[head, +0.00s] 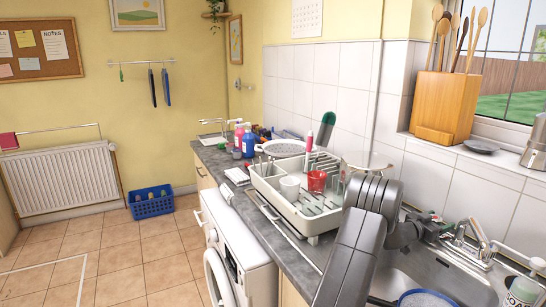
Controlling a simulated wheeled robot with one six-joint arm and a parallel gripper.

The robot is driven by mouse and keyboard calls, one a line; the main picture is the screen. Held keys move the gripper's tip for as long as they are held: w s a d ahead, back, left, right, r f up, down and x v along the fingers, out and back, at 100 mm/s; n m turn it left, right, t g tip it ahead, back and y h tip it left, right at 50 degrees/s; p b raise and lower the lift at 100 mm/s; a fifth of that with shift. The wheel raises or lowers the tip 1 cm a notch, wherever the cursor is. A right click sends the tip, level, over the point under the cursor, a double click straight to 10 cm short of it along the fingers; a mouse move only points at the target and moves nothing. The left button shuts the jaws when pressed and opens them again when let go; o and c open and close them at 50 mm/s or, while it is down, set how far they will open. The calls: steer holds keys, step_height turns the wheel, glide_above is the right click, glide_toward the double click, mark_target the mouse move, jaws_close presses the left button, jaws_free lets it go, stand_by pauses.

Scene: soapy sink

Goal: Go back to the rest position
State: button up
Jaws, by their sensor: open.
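My arm rises from the bottom middle of the head view and bends to the right in front of the tiled wall. My gripper (436,233) is at its end, small and partly hidden by my own wrist, over the back edge of the sink by the tap. It is open, and I see nothing held in it. The steel sink (450,283) lies below and to the right of it. The tap (480,238) stands just right of the gripper; I cannot tell whether they touch.
A dish rack (275,197) with a white cup (290,188) and a red cup (317,180) stands left of my arm. Bottles (248,142) and a colander (283,147) are farther back. A utensil block (444,107) stands on the sill. A washing machine door (218,280) is ajar.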

steer(key=shift+n+t+b, duration=0.3)
steer(key=shift+t+b, duration=0.1)
steer(key=shift+b, duration=0.05)
steer(key=shift+r+g+p, duration=0.2)
steer(key=shift+g+p, duration=0.1)
steer(key=shift+p, duration=0.45)
